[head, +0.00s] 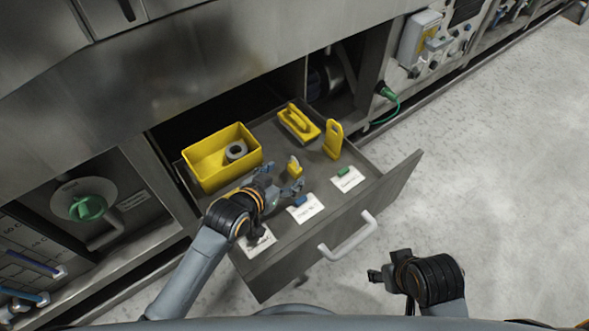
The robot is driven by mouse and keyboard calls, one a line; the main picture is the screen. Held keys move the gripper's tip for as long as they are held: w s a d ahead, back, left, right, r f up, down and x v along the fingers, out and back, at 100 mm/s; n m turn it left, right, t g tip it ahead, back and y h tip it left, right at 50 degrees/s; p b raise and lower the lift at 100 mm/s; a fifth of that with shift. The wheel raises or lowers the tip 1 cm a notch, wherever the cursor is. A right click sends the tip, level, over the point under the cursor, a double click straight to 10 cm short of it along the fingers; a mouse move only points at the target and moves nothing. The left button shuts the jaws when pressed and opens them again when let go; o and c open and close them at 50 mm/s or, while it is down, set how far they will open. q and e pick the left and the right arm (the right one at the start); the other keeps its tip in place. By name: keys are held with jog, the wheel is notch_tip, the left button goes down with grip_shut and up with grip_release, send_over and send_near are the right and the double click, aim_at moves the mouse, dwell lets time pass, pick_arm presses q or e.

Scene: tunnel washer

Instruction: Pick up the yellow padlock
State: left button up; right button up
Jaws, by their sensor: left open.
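A small yellow padlock (295,168) stands upright in the open drawer, near its middle. My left gripper (281,178) reaches into the drawer from the left. Its fingers are open and empty, with the tips just short of the padlock. I cannot tell whether a finger touches it. My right gripper (388,288) is outside the drawer at the lower right, well away from the padlock. Its fingers are partly hidden and their state is unclear.
White labels (307,208) lie along the front. Floor is clear at right.

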aim_at(292, 170)
pick_arm(q)
jog(key=b+x, duration=0.1)
jog(key=x, duration=0.2)
jog(key=shift+w+d+f, duration=0.2)
jog(key=shift+w+d, duration=0.05)
jog(key=shift+d, duration=0.05)
jog(key=shift+w+d+f, duration=0.1)
jog(key=shift+w+f, duration=0.05)
jog(key=shift+w, duration=0.05)
pick_arm(e)
jog(key=shift+s+r, duration=0.35)
pick_arm(q)
jog(key=shift+c, duration=0.2)
jog(key=c, duration=1.2)
jog(key=shift+c, duration=0.2)
